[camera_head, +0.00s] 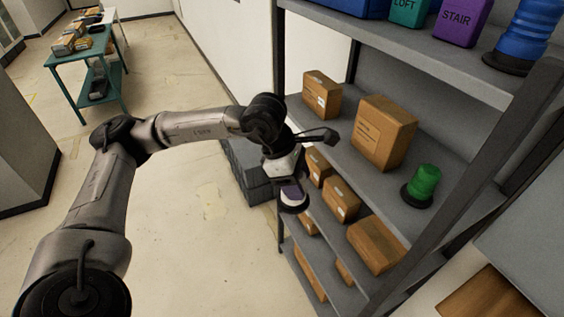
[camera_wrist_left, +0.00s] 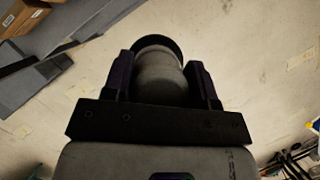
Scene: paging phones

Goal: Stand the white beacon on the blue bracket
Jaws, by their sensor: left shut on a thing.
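My left gripper (camera_head: 292,190) hangs in front of the shelf rack, shut on a pale, rounded thing that looks like the white beacon (camera_head: 294,203). In the left wrist view the beacon (camera_wrist_left: 160,78) sits between the two fingers (camera_wrist_left: 162,85), with a dark ring at its far end. A blue block (camera_head: 345,6) on the top shelf is cut off by the upper edge; I cannot tell if it is the blue bracket. Next to it stand a teal block marked LOFT (camera_head: 409,12) and a purple block marked STAIR (camera_head: 462,20). My right gripper is not in view.
A blue beacon (camera_head: 523,38) stands at the top shelf's right end. The middle shelf holds cardboard boxes (camera_head: 384,133) and a green beacon (camera_head: 425,182). More boxes fill the lower shelves. Grey crates (camera_head: 243,165) stand on the floor beside the rack. The left floor is open.

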